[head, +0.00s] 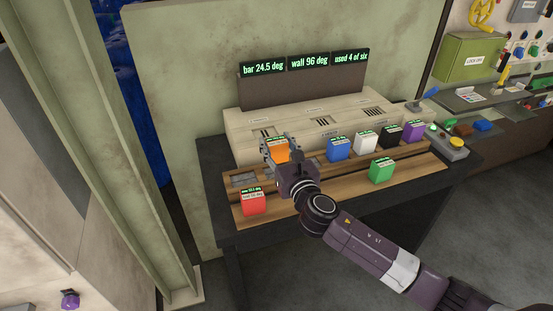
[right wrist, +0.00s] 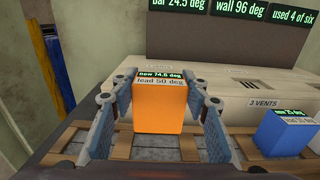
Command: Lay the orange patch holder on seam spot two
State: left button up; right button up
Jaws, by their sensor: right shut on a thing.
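No mark that I can read names seam spot two. My left gripper is not in view.
Blue (head: 338,149), white (head: 365,142), black (head: 390,133) and purple (head: 413,131) holders stand in the back row. Red (head: 254,202) and green (head: 381,170) holders stand in front. A sign (head: 309,64) reads "bar 24.5 deg", "wall 96 deg", "used 4 of six".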

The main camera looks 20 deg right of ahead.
aim_at(279, 161)
jog(key=shift+f, duration=0.4)
notch_tip(279, 161, down, 3)
jog(key=shift+f+b, duration=0.2)
jog(key=shift+b, duration=0.4)
jog(key=shift+f, duration=0.3)
jog(key=o, duration=1.4)
jog(key=shift+o, duration=0.2)
